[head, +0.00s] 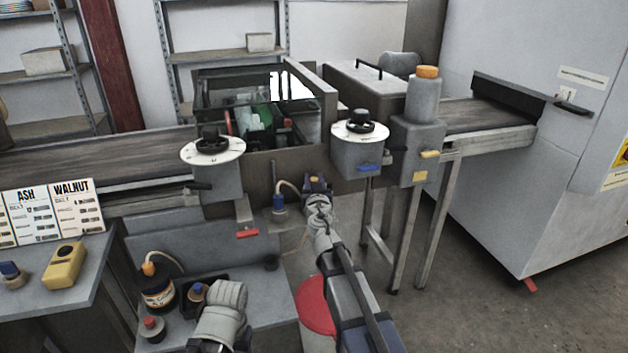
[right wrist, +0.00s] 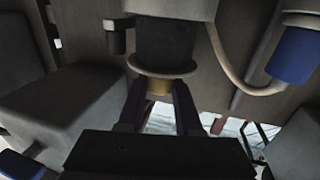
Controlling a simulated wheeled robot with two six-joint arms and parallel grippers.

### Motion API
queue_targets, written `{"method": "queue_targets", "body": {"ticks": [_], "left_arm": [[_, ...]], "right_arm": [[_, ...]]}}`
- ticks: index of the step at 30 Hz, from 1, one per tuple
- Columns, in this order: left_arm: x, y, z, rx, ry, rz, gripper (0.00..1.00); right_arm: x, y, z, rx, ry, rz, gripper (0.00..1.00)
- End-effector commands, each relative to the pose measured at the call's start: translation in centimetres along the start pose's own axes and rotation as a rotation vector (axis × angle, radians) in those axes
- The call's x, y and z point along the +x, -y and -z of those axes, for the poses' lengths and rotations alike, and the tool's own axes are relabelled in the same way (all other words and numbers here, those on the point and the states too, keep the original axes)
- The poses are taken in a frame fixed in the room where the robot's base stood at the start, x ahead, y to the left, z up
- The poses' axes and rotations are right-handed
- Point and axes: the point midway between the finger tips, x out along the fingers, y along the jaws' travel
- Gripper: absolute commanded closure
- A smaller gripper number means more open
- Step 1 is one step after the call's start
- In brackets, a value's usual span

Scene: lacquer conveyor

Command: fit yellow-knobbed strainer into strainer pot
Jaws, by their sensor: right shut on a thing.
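The yellow-knobbed strainer shows in the right wrist view as a dark cylinder (right wrist: 165,40) with a round flange and a dull yellow knob (right wrist: 158,87) below. My right gripper (right wrist: 159,103) is shut on the knob, and the strainer points upward. A grey housing (right wrist: 175,8), apparently the strainer pot, is directly above; I cannot tell whether the cylinder's top is inside it. In the head view my right gripper (head: 317,183) is below the conveyor's front edge, with a bit of yellow between its fingers. My left gripper (head: 222,325) is low, by a black tray; its fingers cannot be made out.
A dark bottle (head: 157,292), a red-capped jar (head: 152,328) and a blue-topped item (head: 197,291) stand on the lower bench. Grey dial boxes (head: 213,178) front the conveyor.

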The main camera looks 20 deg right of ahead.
Motion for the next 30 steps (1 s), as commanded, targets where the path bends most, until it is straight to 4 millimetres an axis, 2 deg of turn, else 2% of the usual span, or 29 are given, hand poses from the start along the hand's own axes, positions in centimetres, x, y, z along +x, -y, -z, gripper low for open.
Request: {"method": "queue_targets", "body": {"ticks": [30], "left_arm": [[2.5,-0.2,0.1,0.0,0.0,0.0,0.32]], "right_arm": [[0.0,0.0,-2.5,0.0,0.0,0.0,1.0]]}}
